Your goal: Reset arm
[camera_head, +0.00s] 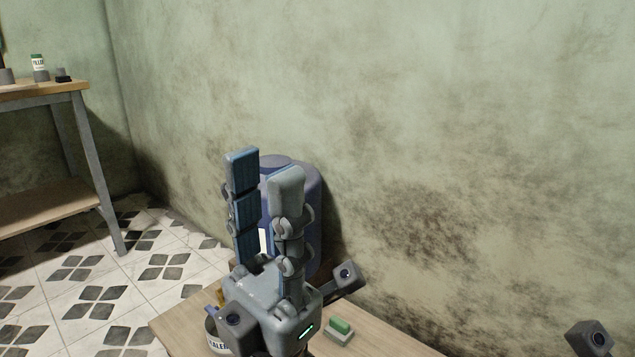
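My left gripper (264,168) is in the middle of the head view, above a wooden table (385,338). Its two long jointed fingers point up, with a gap between them and nothing held. The finger pads are blue-grey. A small grey part at the bottom right corner looks like a piece of my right arm; its gripper fingers are out of the picture. No curved boards show in this view.
A blue barrel (312,205) stands behind my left gripper, near the stained green wall (450,120). A labelled can (217,338) and a green-topped block (340,328) are on the table. A workbench (45,91) with small containers stands at the left. Tiled floor lies between.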

